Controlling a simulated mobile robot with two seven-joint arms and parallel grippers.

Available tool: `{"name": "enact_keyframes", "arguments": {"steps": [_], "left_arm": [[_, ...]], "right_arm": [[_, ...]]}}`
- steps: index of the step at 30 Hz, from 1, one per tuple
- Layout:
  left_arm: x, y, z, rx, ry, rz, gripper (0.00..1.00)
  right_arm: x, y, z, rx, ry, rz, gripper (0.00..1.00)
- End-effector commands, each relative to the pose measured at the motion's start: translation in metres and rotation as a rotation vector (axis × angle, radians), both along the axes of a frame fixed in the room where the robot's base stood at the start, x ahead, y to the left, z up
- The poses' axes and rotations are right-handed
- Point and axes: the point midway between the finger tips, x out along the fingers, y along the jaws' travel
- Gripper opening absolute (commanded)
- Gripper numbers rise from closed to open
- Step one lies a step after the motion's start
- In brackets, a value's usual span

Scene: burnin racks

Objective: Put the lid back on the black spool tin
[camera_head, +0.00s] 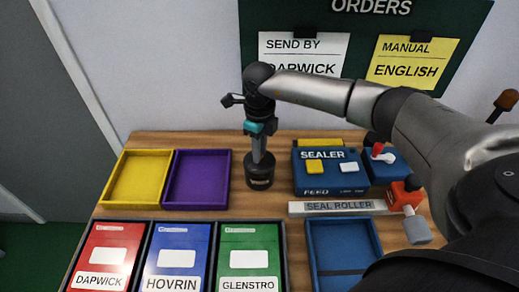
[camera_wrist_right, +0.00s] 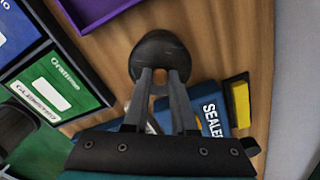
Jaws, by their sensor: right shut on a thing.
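The black spool tin (camera_head: 259,182) stands upright on the wooden table, between the purple tray and the sealer, with a small pale label low on its front. My right gripper (camera_head: 260,156) points straight down at its top, its fingers close together. In the right wrist view the fingers (camera_wrist_right: 160,76) are shut at a round dark top (camera_wrist_right: 160,47). The lid's grip part is hidden between the fingers. I cannot tell lid from tin, or whether the lid is fully seated. My left gripper is not in view.
The blue sealer (camera_head: 330,172) stands close right of the tin, with the seal roller strip (camera_head: 338,207) in front. The purple tray (camera_head: 197,180) and yellow tray (camera_head: 138,178) lie left. Red, blue and green labelled bins and a blue tray (camera_head: 343,251) line the front.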

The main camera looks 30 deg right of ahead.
Motion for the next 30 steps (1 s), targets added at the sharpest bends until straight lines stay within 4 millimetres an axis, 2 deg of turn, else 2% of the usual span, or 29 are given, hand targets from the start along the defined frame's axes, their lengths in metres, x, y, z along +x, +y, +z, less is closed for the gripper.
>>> {"name": "enact_keyframes", "arguments": {"steps": [2,3,11,17,25,30], "left_arm": [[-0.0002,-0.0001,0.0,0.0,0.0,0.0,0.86],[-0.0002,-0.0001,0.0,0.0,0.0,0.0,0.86],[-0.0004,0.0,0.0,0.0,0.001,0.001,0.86],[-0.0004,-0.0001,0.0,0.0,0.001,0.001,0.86],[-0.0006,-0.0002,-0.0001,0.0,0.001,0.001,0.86],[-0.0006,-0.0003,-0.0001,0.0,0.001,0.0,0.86]], "right_arm": [[0.0002,0.0001,0.0003,0.0,-0.001,0.0,0.0],[0.0003,0.0001,0.0003,0.0,-0.001,0.0,0.29],[0.0002,0.0,0.0003,0.0,-0.001,0.0,0.58],[0.0001,0.0,0.0002,0.0,0.0,0.0,0.61],[0.0001,0.0,0.0001,0.0,0.0,0.0,0.9],[0.0001,0.0,0.0001,0.0,0.0,0.0,0.9]]}}
